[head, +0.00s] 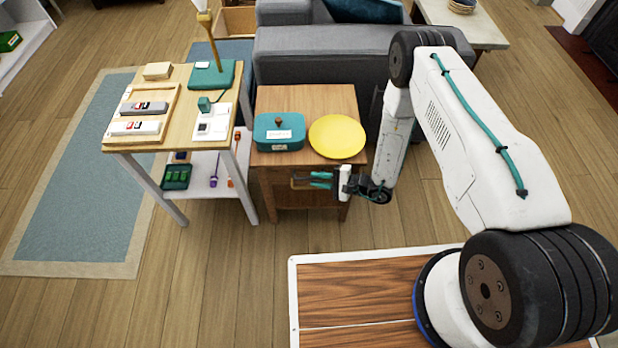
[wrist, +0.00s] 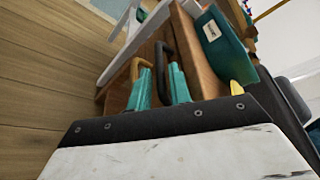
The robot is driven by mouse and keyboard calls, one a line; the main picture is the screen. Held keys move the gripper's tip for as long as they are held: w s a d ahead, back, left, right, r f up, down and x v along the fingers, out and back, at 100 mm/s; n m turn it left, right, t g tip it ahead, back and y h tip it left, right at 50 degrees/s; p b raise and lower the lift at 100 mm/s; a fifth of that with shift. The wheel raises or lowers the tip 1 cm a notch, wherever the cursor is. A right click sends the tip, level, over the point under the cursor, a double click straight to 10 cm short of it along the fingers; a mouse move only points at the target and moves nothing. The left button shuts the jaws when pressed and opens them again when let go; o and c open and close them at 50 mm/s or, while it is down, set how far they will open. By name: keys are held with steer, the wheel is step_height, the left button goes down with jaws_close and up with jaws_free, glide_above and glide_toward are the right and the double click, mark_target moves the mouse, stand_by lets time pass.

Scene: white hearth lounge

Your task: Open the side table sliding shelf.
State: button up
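The wooden side table (head: 308,98) stands in the middle of the head view, its front facing me. A handle (head: 299,183) shows on its front. My gripper (head: 318,180) is at the table front, just below the top's front edge. The sliding shelf itself is hard to make out.
A teal box (head: 279,132) and a yellow plate (head: 337,136) sit on the side table. A lighter table (head: 187,77) with several items stands close on the left. A grey sofa (head: 325,52) is behind. The wooden floor in front is clear.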

mark_target(309, 178)
steer(key=shift+x, duration=1.85)
steer(key=shift+r, duration=0.1)
jaws_close()
steer(key=shift+s, duration=0.1)
